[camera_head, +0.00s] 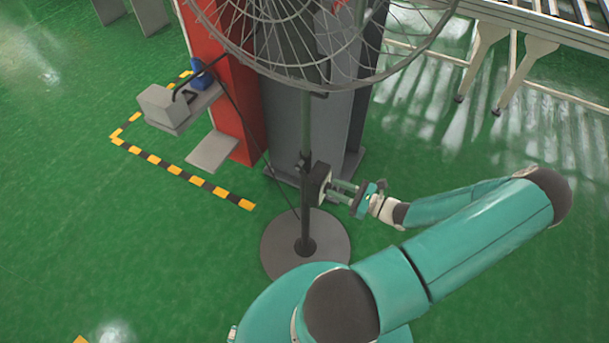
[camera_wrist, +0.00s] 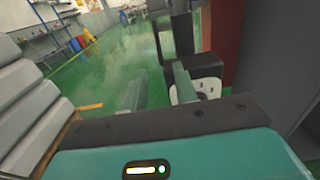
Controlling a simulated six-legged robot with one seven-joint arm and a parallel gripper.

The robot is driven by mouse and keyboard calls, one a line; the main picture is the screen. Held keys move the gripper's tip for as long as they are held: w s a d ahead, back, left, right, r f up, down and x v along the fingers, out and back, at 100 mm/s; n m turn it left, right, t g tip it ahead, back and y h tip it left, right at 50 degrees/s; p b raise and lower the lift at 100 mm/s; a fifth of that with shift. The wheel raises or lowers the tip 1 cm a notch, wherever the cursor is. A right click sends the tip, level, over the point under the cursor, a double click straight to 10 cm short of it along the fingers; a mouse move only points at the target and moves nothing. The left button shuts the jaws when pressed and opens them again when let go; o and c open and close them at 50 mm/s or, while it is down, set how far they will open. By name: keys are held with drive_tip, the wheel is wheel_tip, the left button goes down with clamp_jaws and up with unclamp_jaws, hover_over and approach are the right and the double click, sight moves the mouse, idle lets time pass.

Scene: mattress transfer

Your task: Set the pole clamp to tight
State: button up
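A tall fan stands on a dark pole (camera_head: 306,130) with a round grey base (camera_head: 305,250). A small dark collar with a knob (camera_head: 304,161), which looks like the pole clamp, sits on the lower pole; its setting is too small to read. A black box (camera_head: 320,184) is on the pole just below it. My gripper (camera_head: 334,190) reaches in from the right, its two fingers parallel and apart, tips close to the box; I cannot tell whether they touch.
The wire fan cage (camera_head: 330,40) hangs above the pole. A red and grey column (camera_head: 245,110) stands just behind. A grey box on a bracket (camera_head: 165,108) is at left, near yellow-black floor tape (camera_head: 175,170). A conveyor (camera_head: 540,30) is at upper right.

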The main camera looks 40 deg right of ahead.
sight(308, 177)
drive_tip(key=x, duration=1.1)
drive_tip(key=shift+s+a, duration=0.1)
clamp_jaws()
